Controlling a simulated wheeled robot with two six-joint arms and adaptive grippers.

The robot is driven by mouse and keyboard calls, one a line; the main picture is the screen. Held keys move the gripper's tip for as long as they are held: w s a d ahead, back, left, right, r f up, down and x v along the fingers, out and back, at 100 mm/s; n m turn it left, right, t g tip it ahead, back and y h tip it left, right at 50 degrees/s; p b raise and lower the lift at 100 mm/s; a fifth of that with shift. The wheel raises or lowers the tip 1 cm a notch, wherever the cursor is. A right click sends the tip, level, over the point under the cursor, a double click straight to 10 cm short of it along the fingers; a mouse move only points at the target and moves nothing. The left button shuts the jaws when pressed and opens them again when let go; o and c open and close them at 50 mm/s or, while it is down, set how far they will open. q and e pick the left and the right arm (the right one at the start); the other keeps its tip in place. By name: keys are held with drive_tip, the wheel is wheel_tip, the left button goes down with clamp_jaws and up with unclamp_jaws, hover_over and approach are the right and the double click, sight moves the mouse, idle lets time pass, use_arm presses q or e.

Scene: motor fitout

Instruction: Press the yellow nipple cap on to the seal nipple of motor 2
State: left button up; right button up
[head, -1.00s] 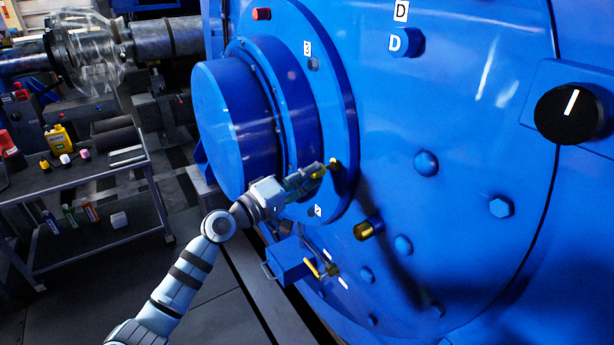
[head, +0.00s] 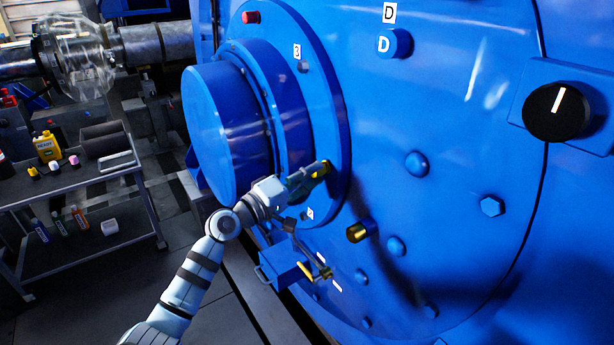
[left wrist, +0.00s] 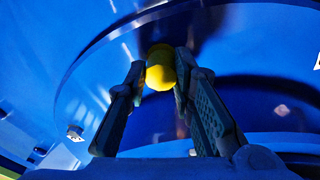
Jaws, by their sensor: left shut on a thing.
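My left gripper (head: 314,172) is shut on the yellow nipple cap (head: 321,172), at the lower right rim of the round blue flange on the motor (head: 450,110). In the left wrist view the cap (left wrist: 160,70) shows as a rounded yellow piece between the two dark fingertips, against the blue housing. The cap is at the spot of the seal nipple, which is hidden behind the cap and fingers. I cannot tell whether the cap is seated on it. My right gripper is not in view.
A brass fitting (head: 358,232) sticks out of the housing, below and right of the gripper. A blue box (head: 284,265) sits below the arm. A black knob (head: 556,112) is at the right. A cart (head: 90,184) with bottles and small caps stands at the left.

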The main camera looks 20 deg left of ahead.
use_arm(q)
drive_tip(key=o, duration=0.8)
drive_tip(key=shift+w, duration=0.1)
drive_tip(key=v, duration=1.2)
drive_tip(key=shift+d, duration=0.1)
drive_tip(key=shift+r, duration=0.1)
